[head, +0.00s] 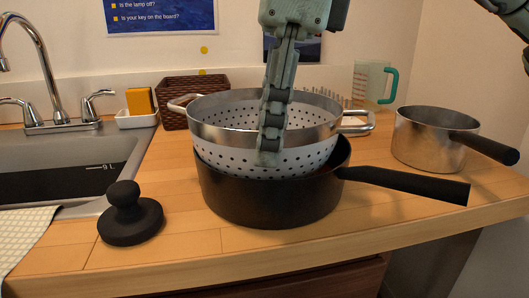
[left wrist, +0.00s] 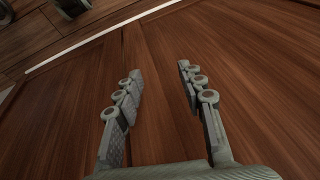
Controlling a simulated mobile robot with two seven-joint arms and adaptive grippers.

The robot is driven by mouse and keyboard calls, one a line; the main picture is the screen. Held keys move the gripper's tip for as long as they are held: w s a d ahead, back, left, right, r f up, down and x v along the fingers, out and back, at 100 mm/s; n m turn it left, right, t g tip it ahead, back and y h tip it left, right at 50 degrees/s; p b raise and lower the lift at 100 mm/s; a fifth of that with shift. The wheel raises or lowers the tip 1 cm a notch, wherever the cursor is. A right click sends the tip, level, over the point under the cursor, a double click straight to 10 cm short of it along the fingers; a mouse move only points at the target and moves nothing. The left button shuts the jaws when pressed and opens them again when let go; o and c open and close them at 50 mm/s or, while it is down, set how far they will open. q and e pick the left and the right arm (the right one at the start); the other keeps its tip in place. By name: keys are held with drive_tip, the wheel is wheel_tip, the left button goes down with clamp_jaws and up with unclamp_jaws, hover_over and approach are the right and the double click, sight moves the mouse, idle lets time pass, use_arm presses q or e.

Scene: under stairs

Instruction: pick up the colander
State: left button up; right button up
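The colander (head: 315,110) is a metal bowl with a steel rim, perforated pale sides and a loop handle at each side. It sits nested in a black saucepan (head: 265,205) on the wooden counter, in the head view. My right gripper (head: 270,155) comes down from above at the colander's near wall. One finger shows in front of the rim and the perforated side; the other is hidden, so its grip cannot be told. My left gripper (left wrist: 160,100) is open and empty in the left wrist view, its fingers apart before a brown wooden surface, away from the colander.
A black knobbed lid (head: 130,215) lies at front left beside the sink (head: 70,150). The saucepan's handle points right. A metal pot (head: 415,140) stands at right. A wicker basket (head: 176,115) and a clear jug (head: 370,85) stand behind. Counter at front is clear.

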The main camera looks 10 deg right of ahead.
clamp_jaws()
use_arm(q)
drive_tip(key=shift+a, duration=0.1)
